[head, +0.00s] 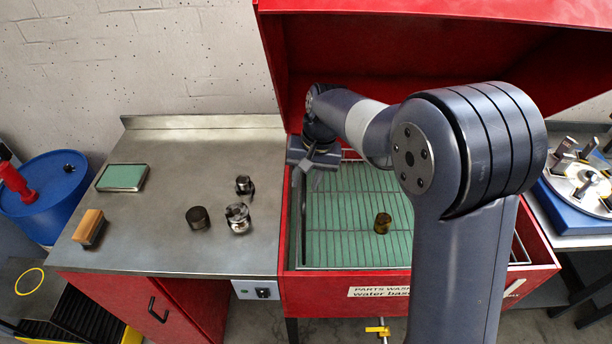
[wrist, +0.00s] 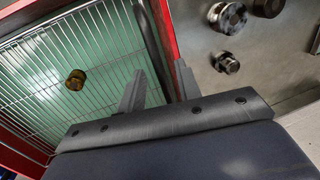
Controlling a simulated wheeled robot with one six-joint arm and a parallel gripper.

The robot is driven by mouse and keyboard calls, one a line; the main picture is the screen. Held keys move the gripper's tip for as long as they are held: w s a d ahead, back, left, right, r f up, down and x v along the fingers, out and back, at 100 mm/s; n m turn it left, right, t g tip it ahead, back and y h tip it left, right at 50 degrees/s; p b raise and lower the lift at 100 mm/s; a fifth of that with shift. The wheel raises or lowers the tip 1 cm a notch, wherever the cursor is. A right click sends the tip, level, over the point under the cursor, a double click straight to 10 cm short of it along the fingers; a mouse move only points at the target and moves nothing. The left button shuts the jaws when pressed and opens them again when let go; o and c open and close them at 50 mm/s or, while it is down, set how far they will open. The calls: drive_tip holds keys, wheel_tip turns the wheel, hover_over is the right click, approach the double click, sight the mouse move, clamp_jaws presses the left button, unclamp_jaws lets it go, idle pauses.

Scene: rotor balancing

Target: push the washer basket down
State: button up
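The washer basket (head: 345,215) is a wire grid inside the red parts washer, with green showing below the wires. It also shows at the left of the wrist view (wrist: 100,40). A small brass-brown cylinder (head: 382,223) stands on the grid and shows in the wrist view (wrist: 76,80). My gripper (head: 316,172) is over the back left corner of the washer. In the wrist view its two fingers (wrist: 160,68) are apart, with a dark grey bar (wrist: 150,45) at the basket's side running between them in the picture. I cannot tell whether they touch it.
A steel bench (head: 160,235) on the left holds several dark metal parts (head: 238,217), a green-topped tray (head: 122,177) and a wooden-backed brush (head: 89,227). The red lid (head: 420,60) stands open above the washer. A blue-based rotor stand (head: 580,190) is at the right.

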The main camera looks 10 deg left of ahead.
drive_tip(key=shift+c, duration=0.5)
clamp_jaws()
